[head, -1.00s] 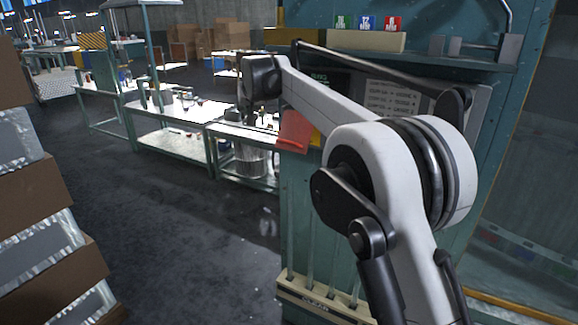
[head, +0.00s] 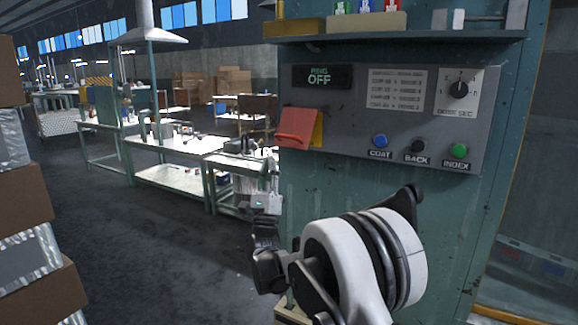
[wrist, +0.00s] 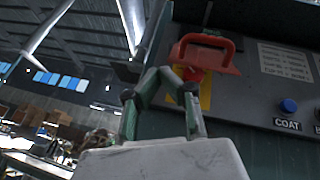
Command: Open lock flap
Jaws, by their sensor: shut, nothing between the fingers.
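The red lock flap (head: 296,128) is on the left end of the grey control panel, over a yellow plate (head: 318,128). Its lower edge sticks out from the panel. In the wrist view the flap (wrist: 205,52) shows from below, as a loop-like red handle just beyond my fingers. My gripper (wrist: 160,73) is shut and empty, with its fingers pointing up toward the flap. It appears apart from it, though the exact gap is hard to tell. In the head view my gripper (head: 265,190) is small, below and left of the flap; its fingertips are unclear.
The grey panel (head: 345,150) carries a RING OFF display (head: 321,78), a rotary dial (head: 459,90) and COAT (head: 380,141), BACK (head: 418,146) and INDEX (head: 459,151) buttons. A shelf (head: 400,38) juts out above. Open floor (head: 130,250) lies left; stacked boxes (head: 30,190) stand farther left.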

